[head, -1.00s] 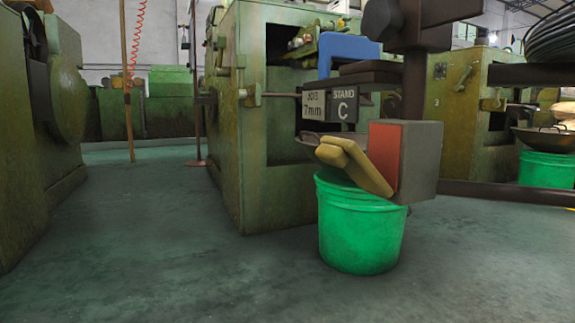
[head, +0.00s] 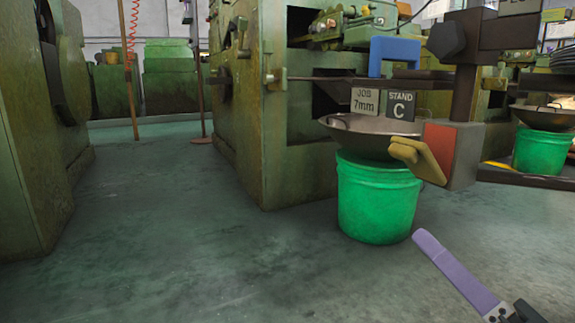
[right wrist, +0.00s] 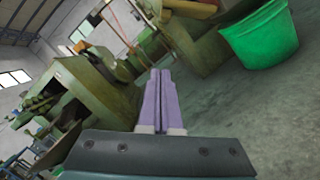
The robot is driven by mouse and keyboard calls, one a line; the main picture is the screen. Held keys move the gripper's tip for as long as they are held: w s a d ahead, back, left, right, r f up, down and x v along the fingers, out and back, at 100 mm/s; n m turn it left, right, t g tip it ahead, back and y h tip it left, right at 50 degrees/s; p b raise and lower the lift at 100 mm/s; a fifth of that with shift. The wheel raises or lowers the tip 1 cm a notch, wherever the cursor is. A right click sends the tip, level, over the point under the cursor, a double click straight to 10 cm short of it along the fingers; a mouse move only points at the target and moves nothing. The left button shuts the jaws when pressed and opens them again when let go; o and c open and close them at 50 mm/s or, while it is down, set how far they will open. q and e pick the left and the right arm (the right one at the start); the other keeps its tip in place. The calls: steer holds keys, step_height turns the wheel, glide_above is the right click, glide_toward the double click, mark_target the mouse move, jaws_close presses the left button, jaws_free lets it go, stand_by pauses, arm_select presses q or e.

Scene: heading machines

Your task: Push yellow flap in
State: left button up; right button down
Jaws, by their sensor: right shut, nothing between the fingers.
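The yellow flap (head: 420,160) sticks out at a tilt from the red-faced side of a dark grey box (head: 466,155) in the head view. The box hangs on a dark post above and to the right of a green bucket. My right gripper (head: 426,240) comes in from the lower right with its purple fingers shut and empty. In the picture it is below the flap, apart from it. In the right wrist view the purple fingers (right wrist: 160,75) are pressed together, with nothing between them. My left gripper is not in view.
The green bucket (head: 378,200) stands on the floor under a metal pan (head: 362,135); it also shows in the right wrist view (right wrist: 260,35). Signs reading JOB 7mm (head: 365,101) and STAND C (head: 402,104) sit above. Green machines (head: 300,150) stand behind. The floor at centre left is clear.

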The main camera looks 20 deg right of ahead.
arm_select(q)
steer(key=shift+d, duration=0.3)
arm_select(e)
steer(key=shift+d, duration=0.25)
arm_select(q)
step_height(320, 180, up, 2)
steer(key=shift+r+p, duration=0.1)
steer(key=shift+p, duration=1)
arm_select(e)
steer(key=w+d+r, duration=0.3)
steer(key=w+r, duration=0.1)
steer(key=w, duration=0.6)
steer(key=shift+d+r, duration=0.35)
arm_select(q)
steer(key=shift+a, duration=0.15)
arm_select(e)
steer(key=shift+a, duration=0.1)
arm_select(q)
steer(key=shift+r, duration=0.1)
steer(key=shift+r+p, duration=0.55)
steer(key=shift+p, duration=0.1)
arm_select(e)
steer(key=shift+r+m, duration=0.35)
steer(key=shift+m, duration=0.15)
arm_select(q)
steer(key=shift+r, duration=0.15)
